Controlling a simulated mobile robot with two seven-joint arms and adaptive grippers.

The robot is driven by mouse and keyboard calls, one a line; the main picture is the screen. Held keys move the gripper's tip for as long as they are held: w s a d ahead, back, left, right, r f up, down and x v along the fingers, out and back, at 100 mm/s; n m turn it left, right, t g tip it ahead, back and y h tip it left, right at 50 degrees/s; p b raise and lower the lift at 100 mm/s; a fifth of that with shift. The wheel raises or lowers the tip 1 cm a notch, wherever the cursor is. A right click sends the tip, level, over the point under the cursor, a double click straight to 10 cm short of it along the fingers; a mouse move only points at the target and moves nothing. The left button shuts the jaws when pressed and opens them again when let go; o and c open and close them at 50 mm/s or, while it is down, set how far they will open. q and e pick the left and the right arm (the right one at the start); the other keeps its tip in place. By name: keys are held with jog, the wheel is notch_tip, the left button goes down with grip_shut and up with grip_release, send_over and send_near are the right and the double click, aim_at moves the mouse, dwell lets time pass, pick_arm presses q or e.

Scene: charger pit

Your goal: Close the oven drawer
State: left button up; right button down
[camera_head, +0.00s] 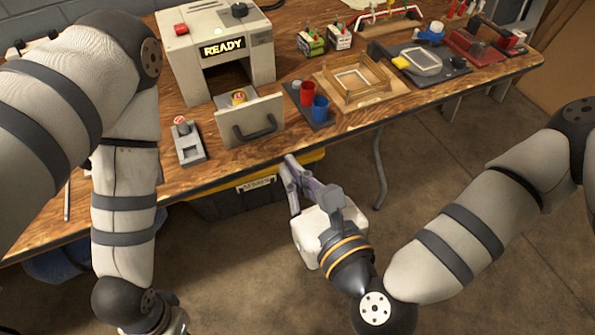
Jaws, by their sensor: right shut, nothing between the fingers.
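The oven (185,62) is a boxy cream machine with a lit READY sign, at the back left of the bench. Its drawer (230,127) is pulled out at the front, with a dark handle (255,130) on its face.
A grey box with a red-topped knob (187,143) stands left of the drawer. A dark tray (318,120) with red and blue cups stands right of it, beside a wooden frame (377,75). A yellow-lidded black bin (225,203) is under the bench.

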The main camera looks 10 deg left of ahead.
pick_arm(q)
jog(key=shift+g, duration=0.7)
jog(key=shift+s+f+b, duration=1.15)
jog(key=shift+s+f, duration=0.6)
pick_arm(e)
jog(key=x, duration=0.9)
jog(key=shift+f, duration=0.2)
jog(key=shift+w+a, duration=0.1)
jog(key=shift+w, duration=0.05)
